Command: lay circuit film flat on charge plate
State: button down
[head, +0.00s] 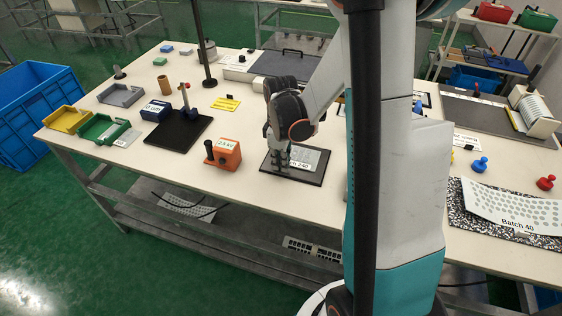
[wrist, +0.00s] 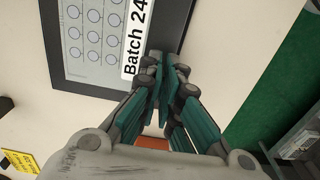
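A grey circuit film (head: 312,158) with rows of circles and a white batch label lies, seemingly flat, on a black-framed plate (head: 312,181) in the middle of the table. In the wrist view, the film (wrist: 88,38) and its "Batch 24…" label lie inside the plate's dark border (wrist: 66,80). My gripper (head: 284,168) points down at the plate's left part and covers some of the label. In the wrist view, the fingertips (wrist: 167,72) are close together beside the label's start, with no film visible between them. Whether they touch the plate is hidden.
An orange 2.5 kV box (head: 222,154) stands just left of the plate. A black base (head: 190,138) with a red-topped post is farther left. At right, a pale "Batch 40" film (head: 500,205) lies bowed on a speckled board (head: 480,225), near blue and red knobs.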

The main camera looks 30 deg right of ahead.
jog(key=shift+f, duration=0.2)
jog(key=c, duration=1.7)
grip_release()
notch_tip(320, 180, up, 12)
jog(key=shift+a, duration=0.1)
